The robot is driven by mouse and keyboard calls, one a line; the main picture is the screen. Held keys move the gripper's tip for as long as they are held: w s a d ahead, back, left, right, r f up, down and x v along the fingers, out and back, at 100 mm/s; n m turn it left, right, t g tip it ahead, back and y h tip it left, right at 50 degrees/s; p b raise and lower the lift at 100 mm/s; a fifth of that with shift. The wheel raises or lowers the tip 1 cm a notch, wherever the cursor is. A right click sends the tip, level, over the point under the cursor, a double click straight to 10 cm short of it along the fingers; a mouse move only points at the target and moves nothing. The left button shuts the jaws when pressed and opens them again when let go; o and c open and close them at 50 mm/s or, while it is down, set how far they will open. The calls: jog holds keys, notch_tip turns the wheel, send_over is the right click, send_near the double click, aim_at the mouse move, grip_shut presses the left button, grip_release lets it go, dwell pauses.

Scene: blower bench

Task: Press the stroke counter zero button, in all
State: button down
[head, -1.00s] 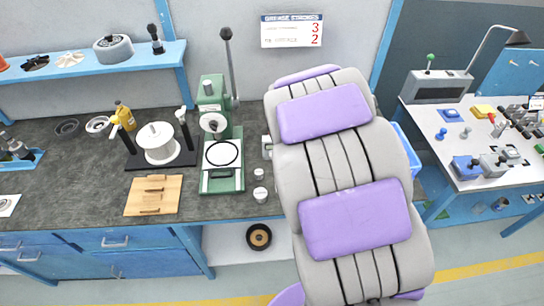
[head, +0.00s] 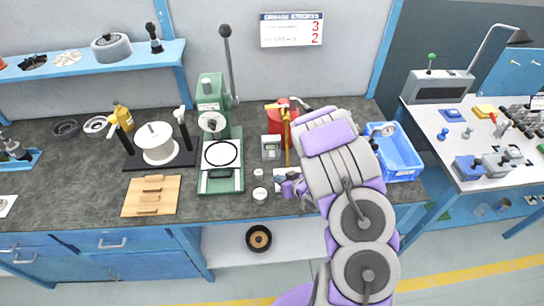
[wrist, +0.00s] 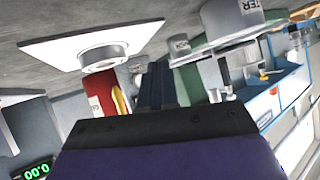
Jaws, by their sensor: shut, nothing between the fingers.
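A small pale box with a display (head: 271,147) stands on the bench, right of the green press; I cannot make out its button. A white square plate with a round raised piece (wrist: 103,57) lies close to my gripper in the wrist view; whether that piece is the zero button I cannot tell. A green lit readout (wrist: 38,168) shows at the lower left there, seemingly reading zeros. My gripper (head: 288,187) is low over the bench's front part; in the wrist view its dark fingers (wrist: 156,84) are shut and empty, apart from the plate.
A red container (head: 283,115) with a yellow upright part stands behind. Small white pots (head: 260,193) stand left of my gripper. The green press (head: 222,155) is further left, a blue bin (head: 397,153) to the right. A wall sign (head: 291,30) shows 3 and 2.

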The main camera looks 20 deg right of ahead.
aim_at(272, 154)
jog(key=shift+s+a+f+y, duration=0.15)
jog(key=shift+a+f+y, duration=0.15)
jog(key=shift+a+y, duration=0.15)
jog(key=w, duration=0.2)
jog(key=w+d+p, duration=0.1)
jog(key=w, duration=0.4)
jog(key=shift+w+d+r, duration=0.1)
jog(key=shift+d+r, duration=0.05)
jog(key=shift+d, duration=0.25)
jog(key=shift+w+d+p, duration=0.3)
jog(key=shift+w+p, duration=0.2)
jog(key=shift+w, duration=0.15)
jog(key=shift+w, duration=0.2)
dwell(1.3)
jog(key=shift+w+p, duration=0.1)
jog(key=shift+p, duration=0.35)
jog(key=shift+w, duration=0.1)
